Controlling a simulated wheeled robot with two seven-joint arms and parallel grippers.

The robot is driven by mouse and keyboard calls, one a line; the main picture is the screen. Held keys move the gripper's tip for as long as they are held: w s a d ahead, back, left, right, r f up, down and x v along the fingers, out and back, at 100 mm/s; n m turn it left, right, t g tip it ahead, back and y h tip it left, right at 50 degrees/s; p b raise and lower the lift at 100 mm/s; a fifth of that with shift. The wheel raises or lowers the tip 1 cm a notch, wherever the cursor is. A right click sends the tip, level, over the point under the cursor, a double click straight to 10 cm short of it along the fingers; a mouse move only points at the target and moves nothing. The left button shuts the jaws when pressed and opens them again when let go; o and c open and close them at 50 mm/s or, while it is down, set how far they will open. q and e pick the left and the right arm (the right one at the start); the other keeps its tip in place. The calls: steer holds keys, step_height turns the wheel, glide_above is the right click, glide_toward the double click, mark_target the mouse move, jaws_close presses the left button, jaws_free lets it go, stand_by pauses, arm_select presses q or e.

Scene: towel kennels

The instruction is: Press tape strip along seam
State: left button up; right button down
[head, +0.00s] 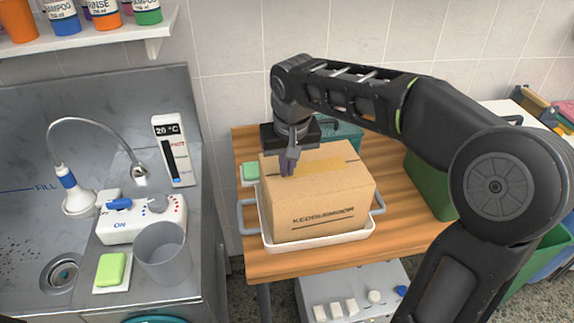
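A cardboard box (318,205) sits in a white tray (330,237) with grey handles on the wooden table. A yellowish tape strip (326,166) lies across the box top, along the middle. A short dark line, perhaps the seam, shows at the strip's right end. My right gripper (287,167) points down at the left part of the box top, at the strip's left end. Its fingers look closed together with nothing visible between them. I cannot tell whether the fingertips touch the box. The gripper hides the left end of the strip. My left gripper is not in view.
A teal case (338,134) stands behind the box, and a green sponge (250,173) lies to its left. A green bin (428,184) stands right of the box. A sink with a shower hose and grey cup (163,255) is at left.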

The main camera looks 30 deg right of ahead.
steer(key=c, duration=1.6)
jaws_free()
steer(key=shift+o, duration=0.4)
steer(key=o, duration=0.5)
steer(key=shift+r, duration=0.1)
steer(key=shift+w+p+v, duration=0.25)
steer(key=shift+p+v, duration=0.75)
steer(key=shift+v, duration=0.15)
steer(key=shift+w+p+v, duration=0.25)
steer(key=shift+p+v, duration=0.7)
steer(key=shift+v, duration=0.25)
steer(key=shift+d+r, duration=0.1)
steer(key=shift+d, duration=0.05)
